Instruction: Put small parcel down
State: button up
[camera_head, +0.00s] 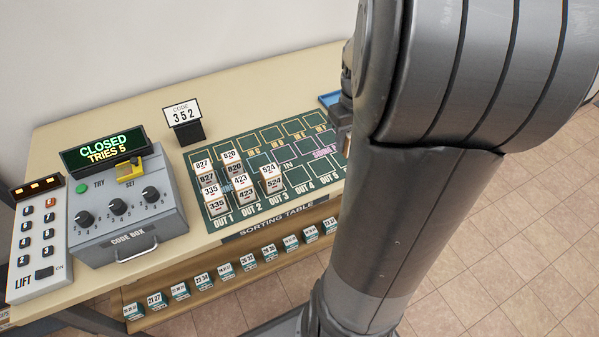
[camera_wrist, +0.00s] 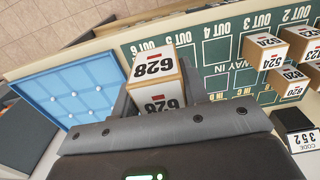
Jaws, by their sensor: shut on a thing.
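The small parcel (camera_wrist: 157,62), a tan box with white labels reading 628, is between the fingers of my gripper (camera_wrist: 157,82) in the wrist view. The gripper is shut on it. The parcel is over or at the OUT 5 and OUT 6 end of the green sorting mat (camera_wrist: 215,52), near the blue tray. I cannot tell whether its underside touches anything. In the head view the mat (camera_head: 300,178) lies on the sorting table (camera_head: 240,90). My arm covers the mat's right end there and hides the held parcel.
Several numbered parcels stand at OUT 1 to OUT 3, including 524 (camera_head: 271,178) and 335 (camera_head: 214,199). The blue tray (camera_wrist: 50,72) holds small white dots. A code card (camera_head: 184,115) reads 352. The code box (camera_head: 125,215) shows CLOSED, TRIES 5. A lift panel (camera_head: 38,240) is far left.

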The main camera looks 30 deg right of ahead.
jog(key=shift+s+a+f, duration=0.1)
jog(key=shift+s+a, duration=0.6)
jog(key=shift+a, duration=0.35)
send_over(297, 176)
notch_tip(297, 176, down, 7)
jog(key=shift+f, duration=2.05)
jog(key=o, duration=1)
jog(key=shift+f, duration=0.1)
